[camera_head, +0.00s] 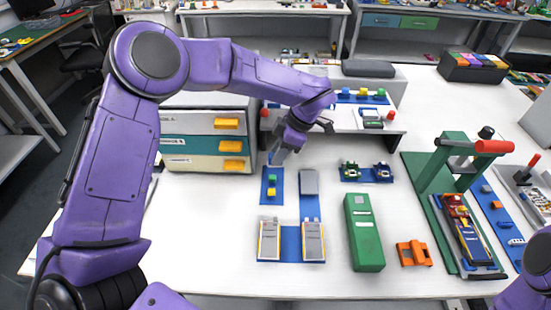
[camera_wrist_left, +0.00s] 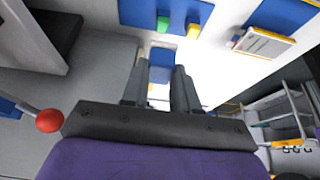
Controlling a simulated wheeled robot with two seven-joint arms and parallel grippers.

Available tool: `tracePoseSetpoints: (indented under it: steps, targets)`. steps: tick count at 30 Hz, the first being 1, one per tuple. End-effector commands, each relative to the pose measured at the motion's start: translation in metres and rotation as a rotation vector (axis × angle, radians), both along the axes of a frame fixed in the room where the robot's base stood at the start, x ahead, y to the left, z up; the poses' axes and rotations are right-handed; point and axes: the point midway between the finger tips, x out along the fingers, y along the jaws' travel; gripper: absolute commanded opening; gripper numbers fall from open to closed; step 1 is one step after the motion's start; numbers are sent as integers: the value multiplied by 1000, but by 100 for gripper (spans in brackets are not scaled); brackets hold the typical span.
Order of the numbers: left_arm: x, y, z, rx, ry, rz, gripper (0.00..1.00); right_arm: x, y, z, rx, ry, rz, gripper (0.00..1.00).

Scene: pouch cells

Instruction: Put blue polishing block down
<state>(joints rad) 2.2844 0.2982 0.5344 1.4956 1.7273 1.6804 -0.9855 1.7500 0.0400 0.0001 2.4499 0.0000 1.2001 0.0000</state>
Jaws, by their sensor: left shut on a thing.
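My left gripper (camera_head: 279,154) points down just behind the small blue mat (camera_head: 265,197), which carries a green block (camera_head: 272,179) and a yellow block (camera_head: 271,192). In the left wrist view its fingers (camera_wrist_left: 160,85) are shut on the blue polishing block (camera_wrist_left: 161,72). The block is mostly hidden by the fingers in the head view. The green block (camera_wrist_left: 163,24) and yellow block (camera_wrist_left: 193,30) also show beyond the fingertips in the wrist view. Whether the held block touches the table is unclear. My right gripper is not in view.
Two pouch cells (camera_head: 270,240) lie on a blue mat (camera_head: 291,244), with a grey block (camera_head: 308,182) behind. A drawer unit (camera_head: 208,146) stands left of my gripper, a raised shelf (camera_head: 338,122) behind it. A green box (camera_head: 363,235) and a press (camera_head: 455,165) stand right.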

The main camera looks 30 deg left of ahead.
Motion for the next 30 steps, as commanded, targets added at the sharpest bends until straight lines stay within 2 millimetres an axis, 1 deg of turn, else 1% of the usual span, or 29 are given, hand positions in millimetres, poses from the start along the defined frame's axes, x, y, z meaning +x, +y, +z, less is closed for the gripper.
tracePoseSetpoints:
  steps: [1,3,7,11,15,18,24,27,28,30]
  targets:
    - [9,7,-7,3,4,2,5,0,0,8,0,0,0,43]
    - [19,15,-25,1,4,0,5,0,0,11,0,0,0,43]
    - [35,26,-47,1,1,-1,5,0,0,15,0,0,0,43]
    - [43,32,-60,0,2,-1,5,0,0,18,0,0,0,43]
    - [44,33,-85,1,3,-5,5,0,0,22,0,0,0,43]
    - [44,33,-92,-1,0,-4,5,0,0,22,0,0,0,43]
    - [44,33,-93,-1,-1,-4,5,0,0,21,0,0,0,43]
    - [44,33,-97,-1,0,-3,5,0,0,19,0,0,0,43]
    - [44,33,-96,-1,-1,-4,35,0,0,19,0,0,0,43]
    - [44,33,-95,0,-1,-4,54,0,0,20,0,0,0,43]
